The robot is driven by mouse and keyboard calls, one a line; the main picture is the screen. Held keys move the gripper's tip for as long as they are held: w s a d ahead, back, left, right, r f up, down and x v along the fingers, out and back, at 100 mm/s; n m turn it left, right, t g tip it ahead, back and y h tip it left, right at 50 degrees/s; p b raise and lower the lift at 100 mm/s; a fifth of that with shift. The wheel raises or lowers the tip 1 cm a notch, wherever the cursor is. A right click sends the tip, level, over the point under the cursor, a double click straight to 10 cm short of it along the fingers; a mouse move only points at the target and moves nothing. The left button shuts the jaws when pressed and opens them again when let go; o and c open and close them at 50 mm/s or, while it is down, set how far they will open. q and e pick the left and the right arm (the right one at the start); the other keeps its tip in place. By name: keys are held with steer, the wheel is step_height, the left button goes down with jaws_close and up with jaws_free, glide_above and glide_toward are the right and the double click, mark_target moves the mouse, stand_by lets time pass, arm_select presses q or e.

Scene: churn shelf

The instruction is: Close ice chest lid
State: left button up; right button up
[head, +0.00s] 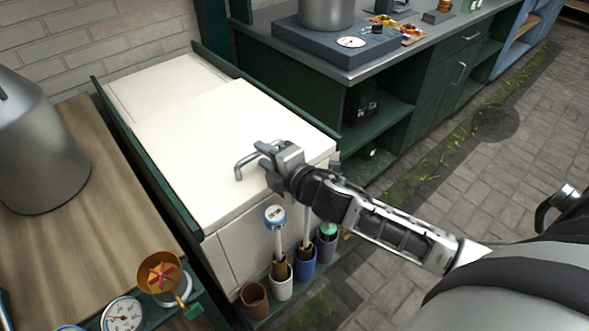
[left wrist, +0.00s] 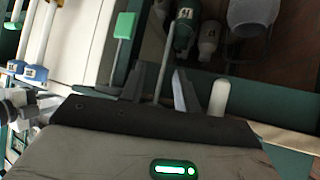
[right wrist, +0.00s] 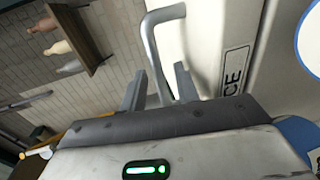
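The white ice chest (head: 230,255) stands between green side panels. Its white lid (head: 190,130) appears to lie flat on top; any small gap at its front edge is too fine to tell. A bent grey handle (head: 243,166) sits at the lid's front. My right gripper (head: 268,158) is at this handle. In the right wrist view the handle (right wrist: 150,35) runs down between the fingers of my right gripper (right wrist: 160,88), which are apart with visible gaps. My left gripper (left wrist: 160,88) is open in the left wrist view, with a thin grey rod between or behind its fingers.
Several cups with long-handled tools (head: 305,262) stand on a low ledge before the chest. A wooden counter (head: 95,225) with a metal can (head: 40,150) is at left. A green cabinet (head: 310,95) is behind at right. Paved floor (head: 510,190) is open at right.

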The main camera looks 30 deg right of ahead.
steer(key=b+v, duration=0.1)
steer(key=v, duration=1.3)
steer(key=shift+s, duration=0.1)
steer(key=s+a+f+m+g, duration=0.2)
steer(key=s+a+f+m, duration=0.1)
steer(key=f+m, duration=0.5)
steer(key=s+a+f+m+g, duration=0.3)
steer(key=a+f+m, duration=0.3)
steer(key=f+m, duration=0.2)
steer(key=shift+s+a+m, duration=0.25)
steer(key=shift+s+m, duration=0.1)
steer(key=shift+m, duration=0.35)
